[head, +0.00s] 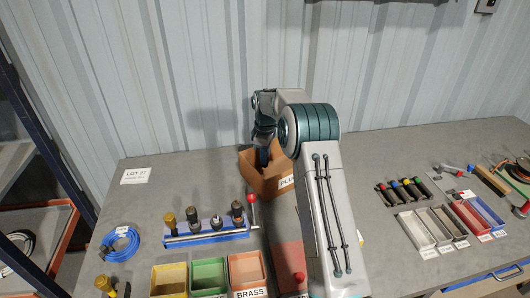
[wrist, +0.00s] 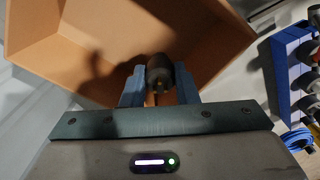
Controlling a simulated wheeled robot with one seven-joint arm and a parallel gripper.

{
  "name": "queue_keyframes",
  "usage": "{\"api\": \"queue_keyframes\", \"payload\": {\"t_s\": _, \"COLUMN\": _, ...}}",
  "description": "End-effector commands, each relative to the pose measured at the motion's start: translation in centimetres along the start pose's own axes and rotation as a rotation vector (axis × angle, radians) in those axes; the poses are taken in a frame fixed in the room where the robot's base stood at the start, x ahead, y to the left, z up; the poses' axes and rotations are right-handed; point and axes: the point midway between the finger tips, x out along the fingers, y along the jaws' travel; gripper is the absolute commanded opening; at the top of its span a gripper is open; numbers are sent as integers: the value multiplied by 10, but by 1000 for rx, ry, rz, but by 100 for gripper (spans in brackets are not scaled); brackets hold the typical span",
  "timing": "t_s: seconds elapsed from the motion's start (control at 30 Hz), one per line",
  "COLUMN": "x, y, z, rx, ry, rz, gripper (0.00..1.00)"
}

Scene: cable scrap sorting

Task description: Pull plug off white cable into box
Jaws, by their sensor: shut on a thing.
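My gripper (wrist: 158,80) is shut on a dark cylindrical plug (wrist: 159,68) with a small brass-coloured part at its near end. In the wrist view the plug is held between the two blue fingers, over the open cardboard box (wrist: 60,22). The box's inside looks empty where I can see it. In the head view the box (head: 248,170) stands at the back of the bench, with a partly covered label starting "PLU". My arm hides part of the box and most of my gripper there. I cannot make out a white cable in either view.
A blue rack (head: 205,238) with several dark and brass fittings stands left of the box. A blue cable coil (head: 120,245) lies further left. Yellow (head: 169,280), green (head: 208,275) and orange (head: 247,268) bins stand in front. Trays and tools fill the right side.

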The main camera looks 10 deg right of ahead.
Motion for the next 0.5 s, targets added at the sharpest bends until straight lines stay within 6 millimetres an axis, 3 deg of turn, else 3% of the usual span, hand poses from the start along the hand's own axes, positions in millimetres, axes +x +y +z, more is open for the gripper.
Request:
{"api": "queue_keyframes", "payload": {"t_s": 0.03, "x": 11, "y": 0, "z": 0, "rx": 0, "ry": -1, "rz": -1, "gripper": 0}}
{"api": "queue_keyframes", "payload": {"t_s": 0.5, "x": 65, "y": 0, "z": 0, "rx": 0, "ry": 0, "rz": 0, "gripper": 0}}
